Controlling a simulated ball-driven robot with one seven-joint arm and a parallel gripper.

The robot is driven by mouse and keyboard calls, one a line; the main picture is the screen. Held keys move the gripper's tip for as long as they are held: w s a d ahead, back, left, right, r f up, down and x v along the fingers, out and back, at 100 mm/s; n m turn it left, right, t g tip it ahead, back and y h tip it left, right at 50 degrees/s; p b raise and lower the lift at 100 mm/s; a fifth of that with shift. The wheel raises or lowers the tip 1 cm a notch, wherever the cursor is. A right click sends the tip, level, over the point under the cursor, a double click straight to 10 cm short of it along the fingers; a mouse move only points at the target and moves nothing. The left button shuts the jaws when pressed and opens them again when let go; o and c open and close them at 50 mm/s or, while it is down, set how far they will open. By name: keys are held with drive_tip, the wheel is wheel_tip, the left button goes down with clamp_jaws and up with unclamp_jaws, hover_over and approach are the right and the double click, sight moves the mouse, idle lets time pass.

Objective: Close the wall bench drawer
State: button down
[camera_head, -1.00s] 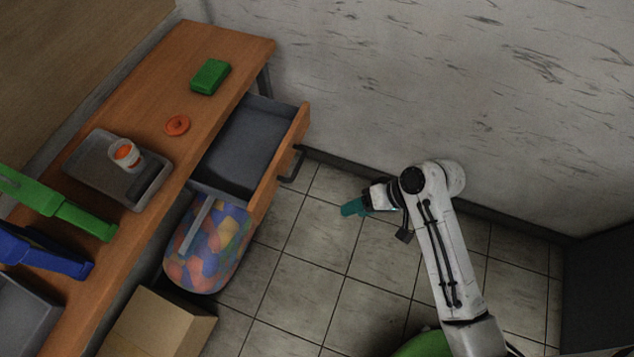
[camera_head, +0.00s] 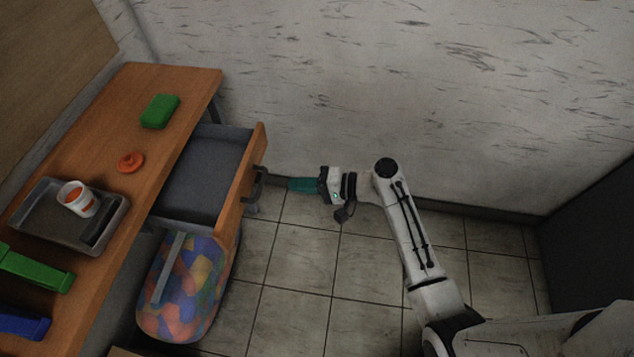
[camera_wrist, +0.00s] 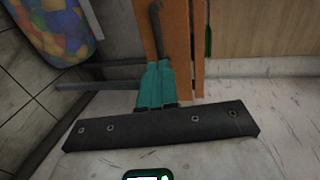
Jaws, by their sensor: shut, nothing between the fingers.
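The wall bench (camera_head: 115,215) has a wooden top and stands at the left in the head view. Its drawer (camera_head: 195,185) is pulled out, grey inside and empty, with a wooden front (camera_head: 243,180). A dark bar handle (camera_head: 259,183) sticks out from the front; it also shows in the wrist view (camera_wrist: 156,30). My gripper (camera_head: 292,185) has teal fingers, shut and empty, pointing at the handle from the right. In the wrist view my gripper's fingertips (camera_wrist: 157,68) are close to the handle's lower end and drawer front (camera_wrist: 178,35); I cannot tell whether they touch.
On the bench are a green block (camera_head: 160,111), an orange disc (camera_head: 131,161), and a grey tray (camera_head: 50,230) with a cup (camera_head: 77,198). The tiled floor (camera_head: 300,280) is open; a wall (camera_head: 350,90) lies behind.

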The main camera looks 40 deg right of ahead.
drive_tip(key=x, duration=0.6)
drive_tip(key=shift+w+a+p, duration=0.25)
drive_tip(key=shift+w+p, duration=0.05)
drive_tip(key=shift+p, duration=0.1)
drive_tip(key=shift+f, duration=0.1)
drive_tip(key=b, duration=0.8)
approach(207, 180)
drive_tip(key=w+a, duration=0.1)
drive_tip(key=w, duration=0.1)
drive_tip(key=w+a+r, duration=0.1)
drive_tip(key=w+a, duration=0.3)
drive_tip(key=w, duration=0.1)
drive_tip(key=shift+a+r, duration=0.15)
drive_tip(key=shift+w+a, duration=0.2)
drive_tip(key=shift+w, duration=0.05)
drive_tip(key=shift+w+a+r, duration=0.1)
drive_tip(key=shift+w+r, duration=0.05)
drive_tip(key=shift+r, duration=0.15)
drive_tip(key=shift+r, duration=0.1)
